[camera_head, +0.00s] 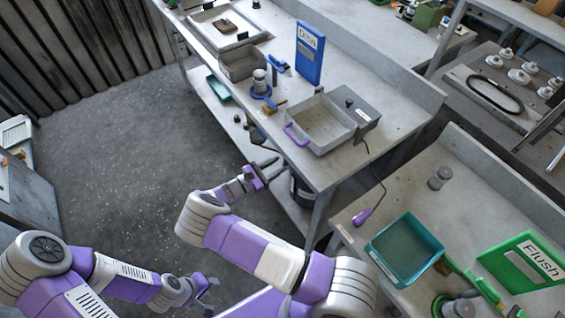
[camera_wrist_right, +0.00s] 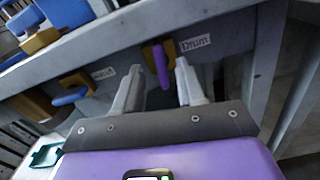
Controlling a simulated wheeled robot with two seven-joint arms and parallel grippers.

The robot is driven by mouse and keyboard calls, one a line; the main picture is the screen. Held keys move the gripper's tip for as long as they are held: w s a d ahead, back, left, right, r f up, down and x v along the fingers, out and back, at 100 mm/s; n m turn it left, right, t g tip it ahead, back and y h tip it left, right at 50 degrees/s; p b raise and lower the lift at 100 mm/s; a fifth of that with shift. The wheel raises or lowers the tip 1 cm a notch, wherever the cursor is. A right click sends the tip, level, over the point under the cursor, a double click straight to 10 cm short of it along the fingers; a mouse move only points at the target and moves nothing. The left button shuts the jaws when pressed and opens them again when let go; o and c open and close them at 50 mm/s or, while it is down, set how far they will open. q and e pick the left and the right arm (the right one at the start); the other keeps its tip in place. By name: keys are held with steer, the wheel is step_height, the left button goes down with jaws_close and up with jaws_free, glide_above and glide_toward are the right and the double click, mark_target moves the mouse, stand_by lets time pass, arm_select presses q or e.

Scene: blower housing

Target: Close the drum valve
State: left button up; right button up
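The drum valve's purple handle (camera_wrist_right: 161,66) hangs from an orange body on the table's front side, beside a label reading "Drum" (camera_wrist_right: 195,43), in the right wrist view. My right gripper (camera_wrist_right: 160,85) is open, with one finger on each side of the handle's line; I cannot tell whether either touches it. In the head view my right gripper (camera_head: 262,174) is at the front side of the long table, and I cannot make out the drum valve there. My left gripper (camera_head: 206,285) is low over the floor, away from the table; its fingers are too small to judge.
A second valve with a blue handle (camera_wrist_right: 71,97) is to the left on the same table side. The table (camera_head: 335,174) carries a grey basin (camera_head: 322,147) and a blue sign (camera_head: 309,55). A teal tray (camera_head: 436,240) stands at the right. The floor (camera_head: 140,150) at left is clear.

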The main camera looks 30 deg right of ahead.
steer(key=shift+w+d, duration=0.1)
steer(key=shift+d, duration=1.35)
jaws_close()
